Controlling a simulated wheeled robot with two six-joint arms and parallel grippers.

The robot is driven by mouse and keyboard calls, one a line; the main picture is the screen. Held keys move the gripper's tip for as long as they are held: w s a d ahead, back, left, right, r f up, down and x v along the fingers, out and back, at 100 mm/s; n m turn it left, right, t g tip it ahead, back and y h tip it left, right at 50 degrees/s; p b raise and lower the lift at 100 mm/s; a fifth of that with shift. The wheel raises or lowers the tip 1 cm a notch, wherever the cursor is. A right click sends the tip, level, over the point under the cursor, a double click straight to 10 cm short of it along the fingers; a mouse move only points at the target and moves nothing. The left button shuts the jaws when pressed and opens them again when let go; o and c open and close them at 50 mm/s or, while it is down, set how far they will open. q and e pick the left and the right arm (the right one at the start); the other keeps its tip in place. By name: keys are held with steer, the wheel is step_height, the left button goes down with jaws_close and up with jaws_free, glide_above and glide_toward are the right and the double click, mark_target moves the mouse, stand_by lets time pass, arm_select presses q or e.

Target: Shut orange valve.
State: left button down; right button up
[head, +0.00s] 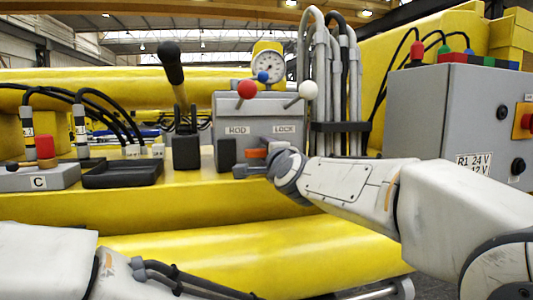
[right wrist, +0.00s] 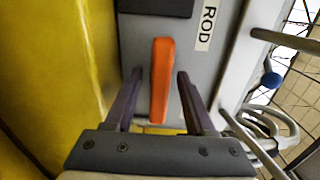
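The orange valve handle (right wrist: 160,80) is a flat bar on the grey valve box (head: 222,112), beside the ROD label. In the head view the orange handle (head: 256,153) shows just above my right gripper (head: 243,168), low on the box front. In the right wrist view my right gripper (right wrist: 157,76) is open. Its two dark fingers point at the box, one on each side of the orange handle, with gaps visible on both sides. The bar lies lengthwise between the fingers. My left arm shows at the bottom left of the head view; its gripper is out of view.
Red (head: 247,89), blue (head: 263,77) and white (head: 308,90) knobs and a gauge (head: 268,67) top the box. A black lever (head: 172,65) stands left, grey hoses (head: 320,85) right. A grey control cabinet (head: 425,115) stands further right. The yellow beam (head: 130,207) runs below.

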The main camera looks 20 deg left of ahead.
steer(key=shift+s+d, duration=0.2)
steer(key=shift+s, duration=0.15)
steer(key=b+v, duration=0.2)
steer(key=v, duration=0.7)
steer(key=shift+s+d, duration=0.2)
